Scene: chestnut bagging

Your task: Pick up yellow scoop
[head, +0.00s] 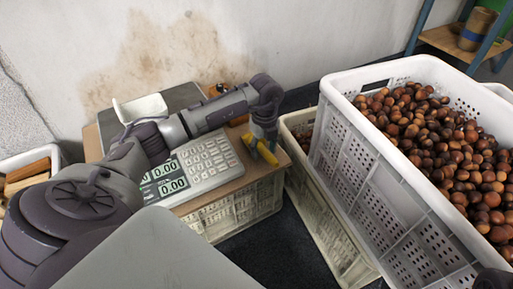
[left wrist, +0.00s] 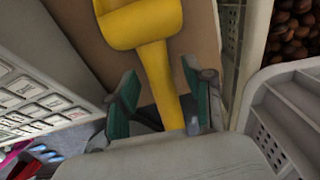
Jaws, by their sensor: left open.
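The yellow scoop (left wrist: 140,24) lies on a brown board (left wrist: 85,20) in the left wrist view, with its bowl at the top and its handle running down between my fingers. My left gripper (left wrist: 158,98) is open, with one green-padded finger on each side of the handle and gaps showing. In the head view the left gripper (head: 264,140) points down at the board's right end, beside the scale. A small part of the yellow scoop (head: 266,153) shows there; the rest is hidden behind the gripper. My right gripper does not show.
A scale (head: 208,162) with a keypad stands left of the gripper, with a white tray (head: 140,108) on it. A white crate (head: 385,206) full of chestnuts (head: 440,140) stands at the right. A lower beige crate (head: 318,215) stands between it and the board.

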